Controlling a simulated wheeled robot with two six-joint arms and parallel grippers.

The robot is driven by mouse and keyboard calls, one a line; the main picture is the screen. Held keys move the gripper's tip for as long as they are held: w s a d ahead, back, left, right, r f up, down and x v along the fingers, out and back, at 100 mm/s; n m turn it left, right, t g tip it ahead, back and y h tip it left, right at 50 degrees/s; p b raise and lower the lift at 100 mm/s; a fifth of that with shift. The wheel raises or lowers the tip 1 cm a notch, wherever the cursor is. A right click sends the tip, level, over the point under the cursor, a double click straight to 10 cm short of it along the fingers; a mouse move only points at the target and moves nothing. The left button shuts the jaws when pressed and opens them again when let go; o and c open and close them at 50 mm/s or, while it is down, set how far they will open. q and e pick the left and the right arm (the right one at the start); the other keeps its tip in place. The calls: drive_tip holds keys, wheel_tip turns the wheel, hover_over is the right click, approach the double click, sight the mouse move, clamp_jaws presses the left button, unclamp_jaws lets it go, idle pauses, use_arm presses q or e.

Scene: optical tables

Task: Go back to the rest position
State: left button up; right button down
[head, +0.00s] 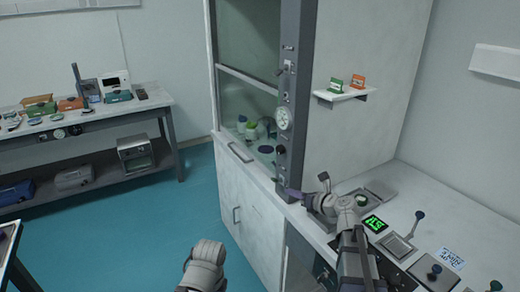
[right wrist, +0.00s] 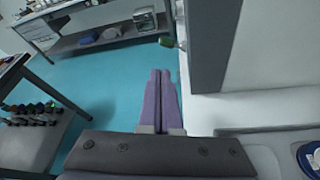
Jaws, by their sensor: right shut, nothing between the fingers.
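My right gripper (head: 286,191) reaches left from the arm, over the front of the white counter beside the dark post of the fume hood. In the right wrist view, its two purple fingers (right wrist: 161,82) lie side by side, closed and with nothing between them. A grey rounded link of my own arm shows at the bottom centre of the head view. My left gripper is not in view.
The fume hood (head: 250,120) with its grey post (head: 297,90) stands close to my right gripper. The counter (head: 455,225) holds a green display (head: 375,224) and levers. A bench (head: 100,112) stands far left. Teal floor (head: 110,235) between is clear.

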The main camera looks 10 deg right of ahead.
drive_tip(key=s+a+f+n+g+p, duration=0.1)
drive_tip(key=s+a+f+n+g, duration=0.35)
drive_tip(key=a+n, duration=0.35)
drive_tip(key=s+a+f+n+g+p, duration=0.1)
drive_tip(key=s+a+f+n+g, duration=0.2)
drive_tip(key=s+a+n, duration=0.45)
drive_tip(key=s+a+f+n+g+h, duration=0.1)
drive_tip(key=s+n+g+h, duration=0.1)
drive_tip(key=s+n+h, duration=0.2)
drive_tip(key=s+a+f+n+g+h+p, duration=0.1)
drive_tip(key=s+f+n+g+h, duration=0.1)
drive_tip(key=s+n, duration=0.9)
drive_tip(key=n+g+h, duration=0.1)
drive_tip(key=n+h, duration=0.1)
drive_tip(key=n, duration=0.5)
drive_tip(key=shift+f, duration=0.3)
